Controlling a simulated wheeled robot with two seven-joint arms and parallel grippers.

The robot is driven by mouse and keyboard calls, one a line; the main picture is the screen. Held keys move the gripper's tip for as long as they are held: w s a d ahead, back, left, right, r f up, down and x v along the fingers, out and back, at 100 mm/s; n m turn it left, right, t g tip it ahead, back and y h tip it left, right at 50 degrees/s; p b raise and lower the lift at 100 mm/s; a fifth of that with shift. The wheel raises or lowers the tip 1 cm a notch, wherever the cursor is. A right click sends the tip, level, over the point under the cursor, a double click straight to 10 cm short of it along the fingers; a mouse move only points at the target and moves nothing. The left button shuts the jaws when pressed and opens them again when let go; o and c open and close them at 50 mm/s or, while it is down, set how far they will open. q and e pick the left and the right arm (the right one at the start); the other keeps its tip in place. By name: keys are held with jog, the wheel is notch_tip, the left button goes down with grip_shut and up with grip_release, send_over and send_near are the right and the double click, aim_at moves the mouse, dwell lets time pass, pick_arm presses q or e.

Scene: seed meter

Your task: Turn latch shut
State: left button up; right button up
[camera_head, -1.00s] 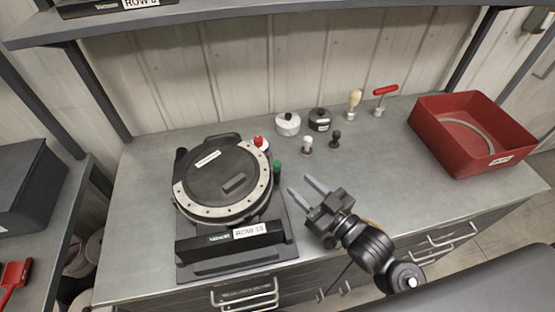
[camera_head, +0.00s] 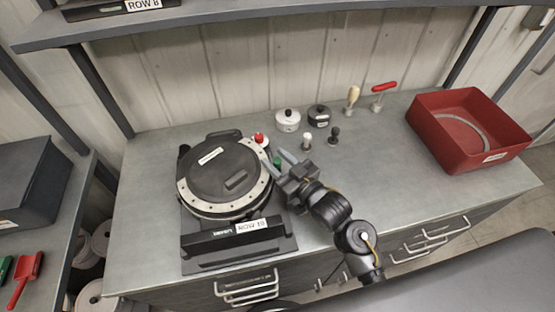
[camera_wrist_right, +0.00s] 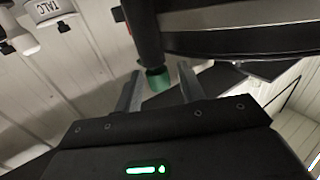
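The seed meter (camera_head: 225,172) is a round black housing with a pale, dotted rim, on a dark stand labelled "ROW 10" (camera_head: 250,225). Its lid looks closed. A green-tipped part (camera_head: 278,161), which may be the latch handle, stands at its right edge; a red knob (camera_head: 259,138) is just behind. My right gripper (camera_head: 275,160) is open at the meter's right side, its fingers around or just short of the green tip. In the right wrist view the green tip (camera_wrist_right: 158,79) shows between the two spread fingers (camera_wrist_right: 158,88); contact cannot be told. My left gripper is out of view.
White (camera_head: 287,120) and black (camera_head: 319,116) round containers, small knobbed pieces and a red T-handled tool (camera_head: 383,90) stand behind on the bench. A red bin (camera_head: 475,150) is at the right. The bench between the meter and the bin is mostly clear.

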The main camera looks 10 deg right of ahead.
grip_shut()
